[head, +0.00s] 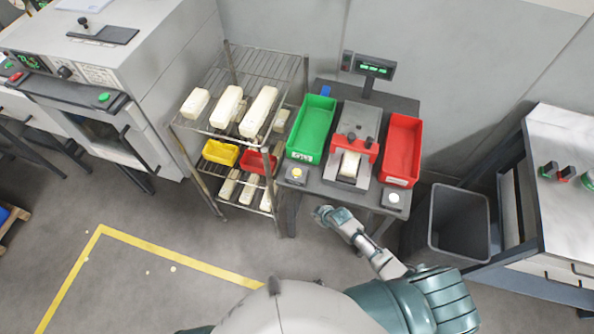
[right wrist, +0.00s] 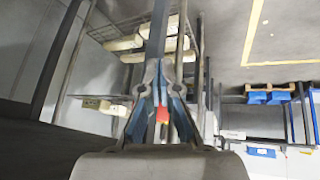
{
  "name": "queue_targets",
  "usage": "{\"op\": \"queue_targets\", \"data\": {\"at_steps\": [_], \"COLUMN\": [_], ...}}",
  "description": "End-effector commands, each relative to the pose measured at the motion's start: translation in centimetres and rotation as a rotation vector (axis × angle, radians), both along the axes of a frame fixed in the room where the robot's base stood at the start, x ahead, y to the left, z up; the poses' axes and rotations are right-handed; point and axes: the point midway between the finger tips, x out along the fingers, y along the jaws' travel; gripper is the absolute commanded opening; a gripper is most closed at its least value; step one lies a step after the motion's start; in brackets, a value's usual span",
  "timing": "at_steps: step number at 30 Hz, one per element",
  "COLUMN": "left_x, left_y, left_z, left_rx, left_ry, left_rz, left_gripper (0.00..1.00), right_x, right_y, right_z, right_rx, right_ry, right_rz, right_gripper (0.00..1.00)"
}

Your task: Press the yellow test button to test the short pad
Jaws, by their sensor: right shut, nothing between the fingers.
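The test table (head: 317,191) stands right of centre in the head view. A red-and-grey test device (head: 357,125) sits on it, with a cream pad (head: 349,166) lying in its slot. A similar box with a whitish button (head: 393,197) is at the front right. My right gripper (head: 324,212) is shut and empty, in front of the table's front edge, right of and nearer than the yellow button, apart from it. Its fingers also show in the right wrist view (right wrist: 160,72). My left gripper is out of view.
A green bin (head: 312,128) and a red bin (head: 402,150) flank the device. A wire rack (head: 238,61) with cream pads stands left of the table. A dark waste bin (head: 460,222) stands to the right. A display (head: 374,68) rises behind.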

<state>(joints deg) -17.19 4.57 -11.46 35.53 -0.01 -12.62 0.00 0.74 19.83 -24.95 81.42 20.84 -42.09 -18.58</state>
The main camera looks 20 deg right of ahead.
Motion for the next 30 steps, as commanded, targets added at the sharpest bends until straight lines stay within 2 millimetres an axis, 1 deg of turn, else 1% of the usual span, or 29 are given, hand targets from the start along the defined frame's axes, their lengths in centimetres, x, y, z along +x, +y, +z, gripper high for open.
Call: {"op": "queue_targets", "data": {"at_steps": [1, 4, 8, 9, 11, 12, 14, 15, 18, 21, 24, 27, 30], "left_x": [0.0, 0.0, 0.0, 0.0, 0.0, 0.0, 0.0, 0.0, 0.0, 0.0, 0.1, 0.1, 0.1], "left_y": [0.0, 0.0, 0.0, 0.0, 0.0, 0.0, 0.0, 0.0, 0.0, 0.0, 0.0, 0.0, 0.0], "left_z": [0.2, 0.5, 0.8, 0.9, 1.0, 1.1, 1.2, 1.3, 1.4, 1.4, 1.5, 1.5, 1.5], "left_rx": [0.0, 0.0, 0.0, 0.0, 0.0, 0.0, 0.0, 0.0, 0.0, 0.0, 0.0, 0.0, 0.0], "left_ry": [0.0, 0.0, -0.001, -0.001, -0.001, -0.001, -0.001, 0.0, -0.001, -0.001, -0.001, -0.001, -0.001], "left_rz": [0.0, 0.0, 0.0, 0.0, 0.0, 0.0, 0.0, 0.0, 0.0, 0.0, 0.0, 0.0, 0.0], "left_gripper": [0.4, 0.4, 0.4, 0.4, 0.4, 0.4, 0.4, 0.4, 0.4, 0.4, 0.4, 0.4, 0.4], "right_x": [1.2, 2.8, 4.2, 4.6, 5.3, 5.9, 7.2, 8.2, 10.2, 11.4, 12.1, 12.4, 12.4], "right_y": [0.7, 2.3, 4.3, 4.8, 5.5, 5.9, 6.1, 6.0, 5.5, 4.9, 4.4, 4.3, 4.3], "right_z": [2.3, 6.4, 11.4, 13.0, 15.5, 17.1, 19.5, 20.9, 23.8, 25.8, 27.1, 27.6, 27.6], "right_rx": [0.002, 0.006, 0.003, 0.0, -0.009, -0.019, -0.043, -0.061, -0.101, -0.133, -0.152, -0.159, -0.161], "right_ry": [-0.027, -0.067, -0.118, -0.135, -0.166, -0.19, -0.231, -0.257, -0.312, -0.346, -0.369, -0.378, -0.378], "right_rz": [0.037, 0.116, 0.225, 0.262, 0.325, 0.372, 0.447, 0.494, 0.587, 0.648, 0.681, 0.696, 0.699], "right_gripper": [0.0, 0.0, 0.0, 0.0, 0.0, 0.0, 0.0, 0.0, 0.0, 0.0, 0.0, 0.0, 0.0]}}
